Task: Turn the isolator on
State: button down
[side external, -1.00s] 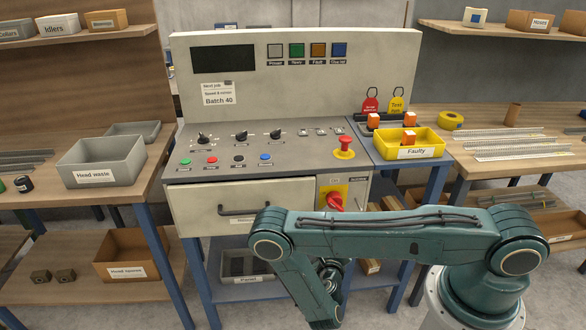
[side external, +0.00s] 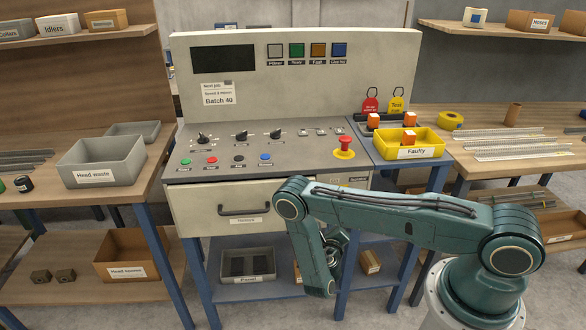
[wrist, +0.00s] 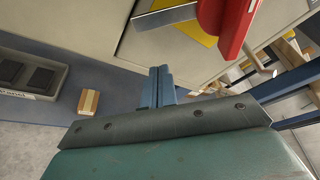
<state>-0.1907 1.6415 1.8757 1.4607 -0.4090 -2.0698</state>
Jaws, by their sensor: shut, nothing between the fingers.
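The isolator's red handle (wrist: 236,22) shows large at the top of the wrist view, cut off by the frame edge, with part of its yellow plate (wrist: 198,30) behind it. Its full angle cannot be read there. In the side view my arm hides the isolator on the front of the grey control console (side external: 400,80). My gripper (wrist: 162,72) is shut and empty, just below and left of the handle in the wrist view, apparently apart from it. In the side view the fingers are hidden or too small to make out.
The console has a dark screen (side external: 224,58), a red emergency stop (side external: 344,144) and a drawer with a black handle (side external: 243,210). A yellow Faulty bin (side external: 426,142) stands to the right. A grey tray (side external: 262,266) sits on the shelf below.

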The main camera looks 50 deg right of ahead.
jog(key=shift+w+a+r, duration=0.4)
jog(key=shift+w+r, duration=0.15)
jog(key=shift+r, duration=0.15)
jog(key=shift+w+a+r, duration=0.4)
jog(key=shift+w+r, duration=0.1)
jog(key=shift+r, duration=0.2)
jog(key=shift+w+a+r+m, duration=0.25)
jog(key=shift+r+m, duration=0.05)
jog(key=shift+m, duration=0.2)
jog(key=shift+d+f, duration=0.1)
jog(key=shift+f, duration=0.05)
jog(key=s+a, duration=0.6)
jog(key=s, duration=0.1)
jog(key=shift+a, duration=0.3)
dwell(0.5)
jog(key=shift+f, duration=0.1)
